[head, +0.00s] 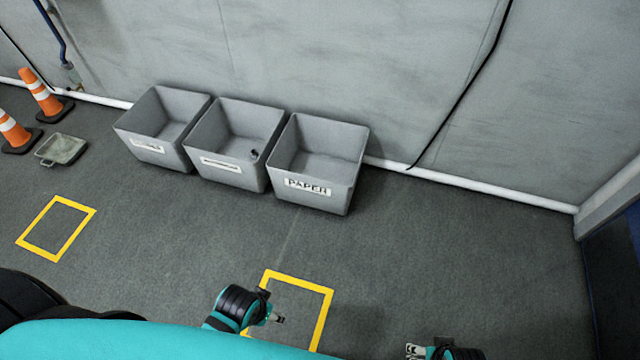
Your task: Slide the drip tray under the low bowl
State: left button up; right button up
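A shallow, pale grey-green tray (62,149) with a small handle lies on the floor at the far left, close to the traffic cones; it looks like the drip tray. No low bowl shows in the head view. My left gripper (279,320) is low in the middle, over a yellow floor square and far from the tray. My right gripper (413,351) is at the bottom edge, partly cut off. Both fingertip pairs are too small to tell open from shut. I see nothing held in either.
Three grey bins, including the paper bin (318,200), stand along the wall. Two orange cones, one of them the rear cone (43,94), stand at the left. Yellow squares (87,224) mark the floor. The floor right of the bins (480,260) is clear.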

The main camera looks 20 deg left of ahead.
aim_at(61, 149)
jog(key=u, duration=2.15)
